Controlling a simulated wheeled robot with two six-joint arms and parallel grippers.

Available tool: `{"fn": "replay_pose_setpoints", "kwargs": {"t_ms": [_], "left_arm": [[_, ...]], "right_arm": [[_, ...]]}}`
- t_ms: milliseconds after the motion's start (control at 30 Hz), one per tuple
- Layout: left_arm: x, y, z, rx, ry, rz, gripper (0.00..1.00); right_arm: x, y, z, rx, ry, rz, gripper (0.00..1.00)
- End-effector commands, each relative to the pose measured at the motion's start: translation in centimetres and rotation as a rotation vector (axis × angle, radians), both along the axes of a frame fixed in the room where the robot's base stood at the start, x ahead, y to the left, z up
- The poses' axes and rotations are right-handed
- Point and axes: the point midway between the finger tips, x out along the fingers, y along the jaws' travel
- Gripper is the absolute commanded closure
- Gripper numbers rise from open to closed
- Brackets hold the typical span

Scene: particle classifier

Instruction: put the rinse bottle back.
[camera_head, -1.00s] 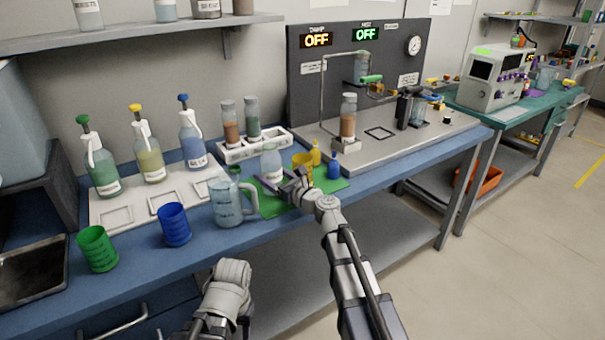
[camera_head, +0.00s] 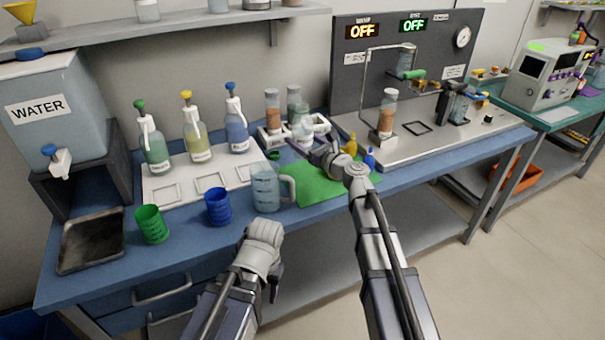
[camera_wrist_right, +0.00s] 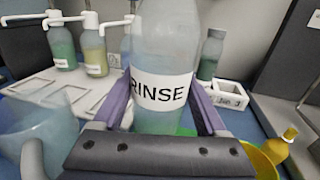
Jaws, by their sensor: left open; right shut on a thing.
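The rinse bottle, a clear one with a white RINSE label, fills the middle of the right wrist view (camera_wrist_right: 165,60). My right gripper (camera_head: 320,150) is shut on it, with purple fingers on both sides. In the head view the rinse bottle (camera_head: 303,130) is upright in front of the white rack (camera_head: 267,142), above the back of the green mat (camera_head: 315,190). Its base is hidden by my gripper, so I cannot tell how high it is. My left gripper (camera_head: 275,284) is open and empty, low in front of the bench.
A clear pitcher (camera_head: 266,188), a blue cup (camera_head: 218,207) and a green cup (camera_head: 151,224) stand along the front.

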Motion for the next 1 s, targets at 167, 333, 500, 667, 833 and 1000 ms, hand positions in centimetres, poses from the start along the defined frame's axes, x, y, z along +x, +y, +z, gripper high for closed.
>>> {"fn": "replay_pose_setpoints", "kwargs": {"t_ms": [167, 333, 500, 667, 833, 1000], "left_arm": [[0.0, 0.0, -1.1, 0.0, 0.0, 0.0, 0.5], [0.0, 0.0, -3.3, 0.0, 0.0, 0.0, 0.5], [0.0, 0.0, -5.8, 0.0, 0.0, 0.0, 0.5], [0.0, 0.0, -6.6, 0.0, 0.0, 0.0, 0.5], [0.0, 0.0, -6.6, 0.0, 0.0, 0.0, 0.5], [0.0, 0.0, -8.1, 0.0, 0.0, 0.0, 0.5]], "right_arm": [[0.0, 0.0, -1.1, 0.001, 0.001, 0.0, 1.0], [0.0, 0.0, -3.3, 0.001, 0.001, 0.0, 1.0], [0.0, 0.0, -5.8, 0.001, 0.001, 0.0, 1.0], [0.0, 0.0, -6.6, 0.001, 0.001, 0.0, 1.0], [0.0, 0.0, -6.6, 0.001, 0.001, 0.0, 1.0], [0.0, 0.0, -8.1, 0.001, 0.001, 0.0, 1.0]]}}
